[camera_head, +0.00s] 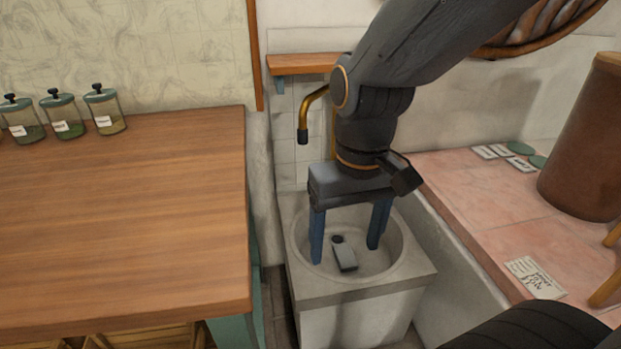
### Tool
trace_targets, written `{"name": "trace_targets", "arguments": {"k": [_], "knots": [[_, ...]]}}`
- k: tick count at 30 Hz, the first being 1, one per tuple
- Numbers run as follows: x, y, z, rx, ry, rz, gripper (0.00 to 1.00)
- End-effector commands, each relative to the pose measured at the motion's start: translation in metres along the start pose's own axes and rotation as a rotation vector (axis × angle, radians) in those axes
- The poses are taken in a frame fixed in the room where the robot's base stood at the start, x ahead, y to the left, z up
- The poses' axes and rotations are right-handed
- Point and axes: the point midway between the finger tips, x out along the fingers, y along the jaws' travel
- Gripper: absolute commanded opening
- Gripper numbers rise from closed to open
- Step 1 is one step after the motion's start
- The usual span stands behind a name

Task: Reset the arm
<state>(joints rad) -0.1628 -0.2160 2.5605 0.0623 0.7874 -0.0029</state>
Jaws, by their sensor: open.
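My gripper (345,252) points down over the round basin of a pale stone sink (420,272). Its two blue fingers are spread wide apart, with nothing held between them. A small grey object with a dark round end (344,254) appears in the basin, between the fingers in the picture and apart from both. My dark arm reaches in from the top right and hides part of the wall behind the sink.
A wooden counter (120,220) with several lidded jars (104,110) stands on the left. A brass tap (312,105) rises behind the sink under a small wooden shelf (300,64). A pink tiled surface (490,215) on the right holds cards and a large brown vessel (590,145).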

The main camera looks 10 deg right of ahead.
Motion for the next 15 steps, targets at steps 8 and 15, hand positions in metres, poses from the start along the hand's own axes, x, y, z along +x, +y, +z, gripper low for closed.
{"name": "trace_targets", "arguments": {"k": [8, 15], "knots": [[0.0000, 0.0002, -0.0003, 0.000, 0.001, 0.000, 0.71], [-0.0043, 0.0016, 0.0005, 0.005, -0.001, 0.002, 0.71]]}}
